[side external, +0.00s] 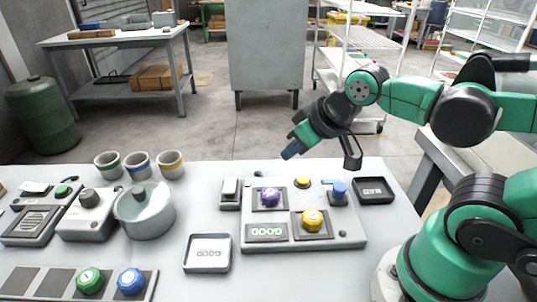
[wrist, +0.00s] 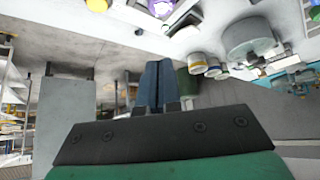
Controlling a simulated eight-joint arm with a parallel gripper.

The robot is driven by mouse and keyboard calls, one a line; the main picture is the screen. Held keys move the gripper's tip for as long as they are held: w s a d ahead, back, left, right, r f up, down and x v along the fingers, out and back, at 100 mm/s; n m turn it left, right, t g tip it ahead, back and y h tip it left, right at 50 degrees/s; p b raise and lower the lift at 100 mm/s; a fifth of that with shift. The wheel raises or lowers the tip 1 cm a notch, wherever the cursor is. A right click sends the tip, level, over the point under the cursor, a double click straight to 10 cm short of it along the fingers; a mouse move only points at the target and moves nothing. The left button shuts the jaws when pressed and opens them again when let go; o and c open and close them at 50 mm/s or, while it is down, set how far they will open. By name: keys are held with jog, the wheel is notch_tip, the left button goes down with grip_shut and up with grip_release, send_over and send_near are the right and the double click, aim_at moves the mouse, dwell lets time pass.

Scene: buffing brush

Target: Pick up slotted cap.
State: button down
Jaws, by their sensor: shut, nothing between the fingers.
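I cannot tell for sure which thing is the slotted cap. Several round coloured caps stand on the white table: a purple cap (side external: 270,196) and a yellow cap (side external: 312,220) on the grey panel (side external: 345,238), and a green cap (side external: 90,280) and a blue cap (side external: 131,281) on a tray at front left. My gripper (side external: 290,153) is shut and empty, in the air above the table's far edge, behind the panel and apart from every cap. In the wrist view its fingers (wrist: 160,84) are together. The purple cap (wrist: 161,8) shows at that view's top edge.
A lidded pot (side external: 146,212) and striped cups (side external: 139,165) stand left of the panel. Small trays (side external: 207,265) (side external: 374,196) lie in front of the panel and at its right. A blue-topped post (side external: 339,190) rises at the panel's far right.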

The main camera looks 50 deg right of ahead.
jog(key=c, duration=0.7)
grip_release()
jog(key=n+g+y, duration=0.3)
jog(key=n+g, duration=0.1)
jog(key=n, duration=0.6)
send_over(271, 192)
jog(key=s+d, duration=0.1)
jog(key=d, duration=0.1)
notch_tip(271, 192, down, 4)
jog(key=shift+s+f, duration=0.15)
jog(key=shift+f, duration=0.1)
jog(key=shift+d+f+n+g+y, duration=0.1)
jog(key=shift+f+n+g+y, duration=0.4)
jog(key=shift+n, duration=0.6)
jog(key=shift+w+f, duration=0.25)
jog(key=shift+f, duration=0.25)
jog(key=shift+x, duration=2.55)
